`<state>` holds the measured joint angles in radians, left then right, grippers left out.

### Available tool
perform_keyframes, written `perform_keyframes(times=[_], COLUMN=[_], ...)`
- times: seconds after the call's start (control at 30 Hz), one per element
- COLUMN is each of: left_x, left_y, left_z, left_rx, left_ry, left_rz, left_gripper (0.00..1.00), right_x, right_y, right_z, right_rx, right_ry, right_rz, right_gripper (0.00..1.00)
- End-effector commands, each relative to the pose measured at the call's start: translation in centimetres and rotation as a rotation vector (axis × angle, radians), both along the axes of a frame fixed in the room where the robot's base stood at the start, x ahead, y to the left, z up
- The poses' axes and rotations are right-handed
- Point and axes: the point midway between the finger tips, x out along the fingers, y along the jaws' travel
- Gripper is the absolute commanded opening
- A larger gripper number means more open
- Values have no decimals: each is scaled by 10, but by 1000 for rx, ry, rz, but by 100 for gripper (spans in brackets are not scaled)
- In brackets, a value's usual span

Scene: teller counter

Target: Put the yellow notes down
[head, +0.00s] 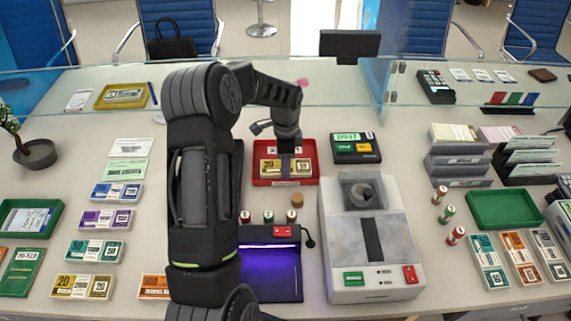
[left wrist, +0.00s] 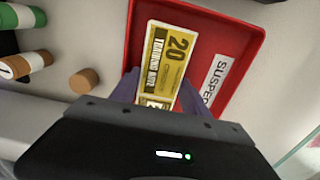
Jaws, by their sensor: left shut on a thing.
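The yellow notes (head: 270,168), a banded block marked 20, are at the red tray (head: 260,183) in the middle of the counter. My left gripper (head: 287,160) points down over the tray and is shut on the notes. In the left wrist view the yellow notes (left wrist: 165,60) sit between the two purple fingers, inside the outline of the red tray (left wrist: 236,40), whose label begins "SUSPE". I cannot tell whether the notes touch the tray floor. My right gripper is not in view.
A grey machine (head: 372,255) stands in front of the tray to the right, and a dark pad with a purple light (head: 268,270) lies in front. Small rolls (head: 268,216) and a cork-coloured cylinder (head: 297,200) stand near the tray. A glass screen (head: 240,95) runs behind.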

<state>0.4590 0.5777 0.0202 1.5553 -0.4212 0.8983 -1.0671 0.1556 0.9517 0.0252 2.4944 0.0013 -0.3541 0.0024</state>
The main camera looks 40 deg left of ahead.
Motion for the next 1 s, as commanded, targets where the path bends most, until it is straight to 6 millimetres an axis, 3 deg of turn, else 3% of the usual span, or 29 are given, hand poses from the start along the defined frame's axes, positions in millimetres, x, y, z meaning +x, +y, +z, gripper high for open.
perform_keyframes(times=[0.1,0.13,0.2,0.47,0.63,0.77,1.0], left_x=[0,0,0,0,0,0,0], left_y=[0,0,0,0,0,0,0], left_z=[-5,-3,-3,-2,8,28,80], left_rx=[0,0,0,0,1,1,1], left_ry=[0,0,0,0,-1,-2,-2], left_rz=[0,0,0,0,0,0,0], left_gripper=[4,56,62,63,63,63,63], right_x=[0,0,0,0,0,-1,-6], right_y=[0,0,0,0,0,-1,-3], right_z=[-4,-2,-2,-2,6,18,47], right_rx=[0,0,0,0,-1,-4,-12], right_ry=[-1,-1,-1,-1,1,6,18], right_rz=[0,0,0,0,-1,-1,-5], right_gripper=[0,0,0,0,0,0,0])
